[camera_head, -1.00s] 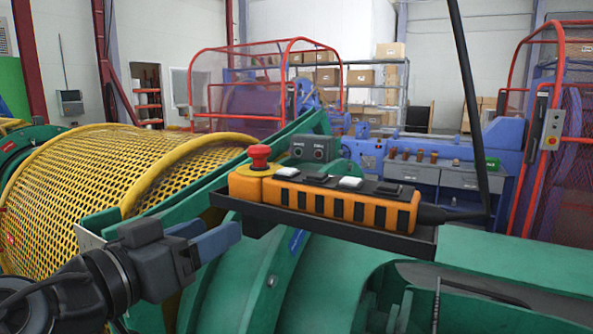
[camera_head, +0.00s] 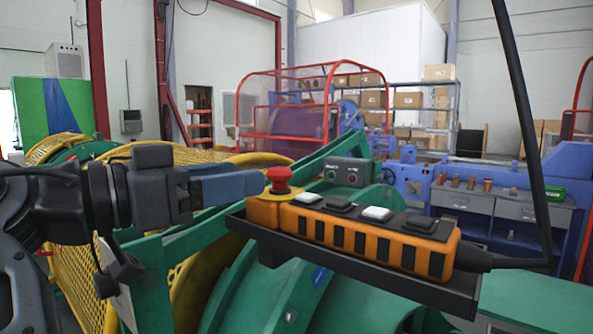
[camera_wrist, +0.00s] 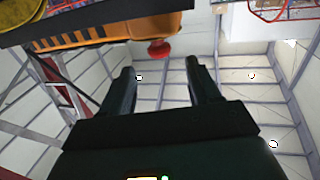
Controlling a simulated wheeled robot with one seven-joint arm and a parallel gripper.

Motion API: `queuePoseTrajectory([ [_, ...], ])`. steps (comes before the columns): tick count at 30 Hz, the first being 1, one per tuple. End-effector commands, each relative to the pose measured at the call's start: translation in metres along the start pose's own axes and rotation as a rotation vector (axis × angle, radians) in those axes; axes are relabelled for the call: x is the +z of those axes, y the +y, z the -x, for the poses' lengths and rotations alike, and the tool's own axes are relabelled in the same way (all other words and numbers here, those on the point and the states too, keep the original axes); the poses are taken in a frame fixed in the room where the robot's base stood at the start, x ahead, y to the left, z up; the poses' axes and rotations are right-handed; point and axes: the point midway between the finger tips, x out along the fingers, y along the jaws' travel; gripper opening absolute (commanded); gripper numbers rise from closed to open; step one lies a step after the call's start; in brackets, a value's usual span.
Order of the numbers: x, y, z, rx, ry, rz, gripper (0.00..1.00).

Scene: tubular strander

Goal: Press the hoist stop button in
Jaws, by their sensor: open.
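The hoist pendant (camera_head: 365,238) is an orange box with black ribs, lying in a dark tray (camera_head: 440,291) on the green machine. A red mushroom stop button (camera_head: 279,178) stands up at its left end on a yellow collar. White and black push buttons line the rest of its top. My gripper (camera_head: 262,183) is open and empty, its fingers pointing right toward the red button, just left of it. A gap between fingertips and button is hard to judge. In the wrist view the red button (camera_wrist: 159,47) shows beyond the open fingers (camera_wrist: 162,75), near the gap between them.
A small grey control box (camera_head: 346,171) with two buttons stands behind the pendant. A black cable runs up from the pendant's right end. A yellow mesh guard (camera_head: 80,285) lies below and behind my arm. Blue machinery and shelves are farther back.

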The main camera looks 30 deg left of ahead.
Motion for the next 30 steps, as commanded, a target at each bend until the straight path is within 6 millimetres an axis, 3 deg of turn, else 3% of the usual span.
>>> queuePoseTrajectory([
  [15,-0.001,0.000,-0.067,0.001,0.000,0.000,0.61],
  [27,0.000,0.000,-0.075,0.000,0.000,0.000,0.61],
  [30,0.000,0.000,-0.075,0.000,0.000,0.000,0.53],
])
